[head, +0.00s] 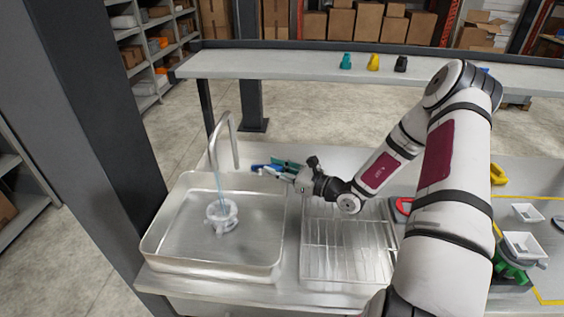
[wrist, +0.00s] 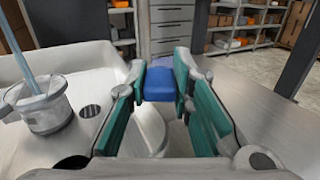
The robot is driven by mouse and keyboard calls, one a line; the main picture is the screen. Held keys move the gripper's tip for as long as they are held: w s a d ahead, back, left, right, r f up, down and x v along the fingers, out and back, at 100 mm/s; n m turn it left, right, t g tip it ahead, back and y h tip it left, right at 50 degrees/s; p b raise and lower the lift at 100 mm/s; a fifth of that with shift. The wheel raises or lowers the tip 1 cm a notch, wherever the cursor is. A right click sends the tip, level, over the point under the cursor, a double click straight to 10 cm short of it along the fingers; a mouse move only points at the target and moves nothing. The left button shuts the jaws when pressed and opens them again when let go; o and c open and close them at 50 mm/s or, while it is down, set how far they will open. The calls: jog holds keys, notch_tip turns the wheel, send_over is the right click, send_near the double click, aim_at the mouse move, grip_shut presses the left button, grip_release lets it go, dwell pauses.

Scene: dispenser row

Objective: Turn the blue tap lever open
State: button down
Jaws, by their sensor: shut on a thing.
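The blue tap lever (head: 258,168) is beside the base of the curved metal spout (head: 235,140), behind the sink. In the wrist view the lever (wrist: 159,84) is between the teal-padded fingertips. My gripper (head: 280,168) reaches in from the right and is shut on the lever; in the wrist view both fingers of my gripper (wrist: 163,78) flank it. A light blue stream (head: 217,182) runs from the spout down into a pale cup-like part (head: 222,214) in the sink. The lever's pivot is hidden.
The metal sink (head: 160,240) lies in front of the tap, with a wire drying rack (head: 345,250) to its right. A raised shelf (head: 270,65) behind carries teal, yellow and black parts. A dark post (head: 100,130) stands at left.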

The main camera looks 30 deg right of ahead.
jog(key=shift+s+a+m+t+h+p, duration=0.2)
jog(key=shift+a+m+t+h+p, duration=0.3)
jog(key=shift+h, duration=0.3)
jog(key=shift+s+a+m+t+h+p, duration=0.2)
jog(key=shift+a+m+h+p, duration=0.1)
jog(key=shift+m+h+p, duration=0.4)
jog(key=c, duration=1.4)
grip_release()
jog(key=v, duration=1.2)
jog(key=shift+a, duration=0.15)
jog(key=shift+c, duration=0.6)
